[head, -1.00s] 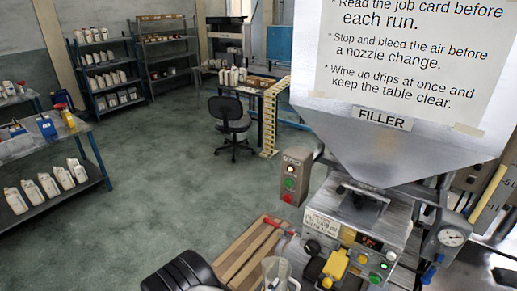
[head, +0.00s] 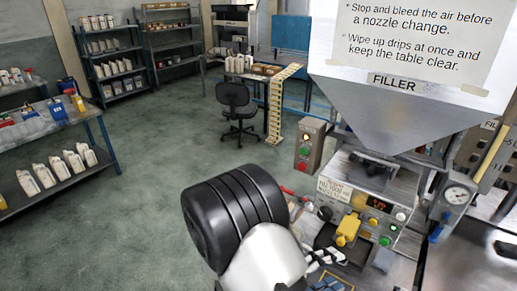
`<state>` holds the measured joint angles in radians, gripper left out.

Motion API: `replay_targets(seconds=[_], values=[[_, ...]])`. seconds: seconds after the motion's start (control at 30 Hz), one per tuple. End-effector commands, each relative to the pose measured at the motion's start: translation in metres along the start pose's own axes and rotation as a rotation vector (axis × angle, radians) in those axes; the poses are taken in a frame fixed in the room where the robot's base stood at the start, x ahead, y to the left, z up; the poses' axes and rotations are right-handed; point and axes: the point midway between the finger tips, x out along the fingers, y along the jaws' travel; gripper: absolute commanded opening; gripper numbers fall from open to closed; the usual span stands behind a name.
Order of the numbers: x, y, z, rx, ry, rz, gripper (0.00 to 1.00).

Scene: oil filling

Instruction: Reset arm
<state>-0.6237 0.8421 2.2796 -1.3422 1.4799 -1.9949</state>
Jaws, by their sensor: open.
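My arm reaches in from the bottom centre of the head view, with a black ribbed joint and a white link. Small black and white parts beside the white link look like my gripper (head: 324,259). It is open, small and partly hidden, and I see nothing held in it.
The filler's hopper (head: 395,110) hangs above the panel, with a gauge (head: 457,195) at its right. A button box (head: 309,143) stands left of it. A chair (head: 236,108), a bench and shelves (head: 108,62) stand further back. The floor (head: 150,190) at left is open.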

Motion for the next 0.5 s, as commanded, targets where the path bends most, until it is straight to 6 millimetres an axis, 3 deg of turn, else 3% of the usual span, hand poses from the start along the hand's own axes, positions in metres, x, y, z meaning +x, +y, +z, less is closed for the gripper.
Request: replay_targets(seconds=[0.1, 0.23, 0.4, 0.5], values=[[0.014, 0.001, -0.040, 0.408, 0.170, 0.164, 0.62], [0.015, 0.010, -0.081, 0.861, 0.382, 0.310, 0.62], [0.002, 0.029, -0.119, 1.450, 0.712, 0.452, 0.62], [-0.012, 0.041, -0.132, 1.786, 0.936, 0.513, 0.62]])
